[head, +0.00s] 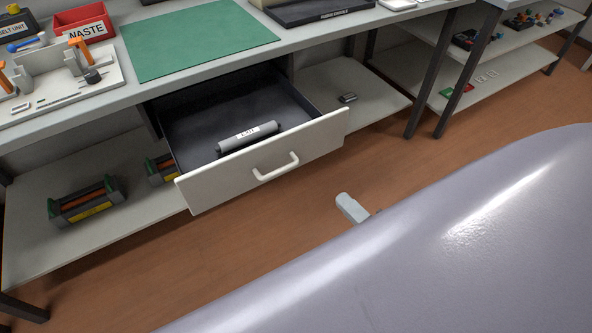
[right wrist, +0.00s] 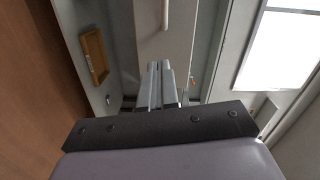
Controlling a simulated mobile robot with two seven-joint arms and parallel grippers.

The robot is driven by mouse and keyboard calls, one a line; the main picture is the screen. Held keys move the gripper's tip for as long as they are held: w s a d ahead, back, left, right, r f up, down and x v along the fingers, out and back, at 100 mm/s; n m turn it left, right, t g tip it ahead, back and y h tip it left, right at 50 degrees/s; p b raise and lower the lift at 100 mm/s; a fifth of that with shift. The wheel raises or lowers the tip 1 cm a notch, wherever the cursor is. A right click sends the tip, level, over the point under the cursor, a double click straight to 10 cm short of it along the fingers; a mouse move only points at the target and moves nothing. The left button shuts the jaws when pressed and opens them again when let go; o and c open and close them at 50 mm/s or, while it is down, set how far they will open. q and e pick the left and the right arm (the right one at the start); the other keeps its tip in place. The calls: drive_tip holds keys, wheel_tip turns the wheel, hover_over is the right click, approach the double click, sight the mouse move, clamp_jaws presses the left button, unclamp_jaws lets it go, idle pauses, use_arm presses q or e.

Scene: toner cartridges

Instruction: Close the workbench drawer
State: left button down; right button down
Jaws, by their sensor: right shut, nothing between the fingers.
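The workbench drawer (head: 262,163) is pulled well out from under the bench top. Its front is pale with a white bar handle (head: 276,166), and a grey roller with a white label (head: 248,136) lies inside. My right gripper (head: 351,208) shows in the head view in front of the drawer, right of the handle and apart from it. In the right wrist view its two fingers (right wrist: 160,68) are together with nothing between them, and the white handle (right wrist: 166,14) shows beyond the fingertips. My left gripper is not in view.
The bench top (head: 60,120) carries a green mat (head: 190,40), a red waste bin (head: 85,22) and a fixture at left. The lower shelf (head: 120,225) holds cartridges (head: 85,200). A second bench stands at right. The floor (head: 210,270) before the drawer looks clear.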

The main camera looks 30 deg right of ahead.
drive_tip(key=d+m+h, duration=0.1)
drive_tip(key=m, duration=0.2)
approach(306, 148)
drive_tip(key=w, duration=0.5)
drive_tip(key=shift+a+f, duration=0.15)
drive_tip(key=shift+f, duration=0.1)
drive_tip(key=shift+w, duration=0.85)
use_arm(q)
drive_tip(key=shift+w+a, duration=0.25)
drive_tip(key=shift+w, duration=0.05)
use_arm(e)
drive_tip(key=shift+w, duration=0.1)
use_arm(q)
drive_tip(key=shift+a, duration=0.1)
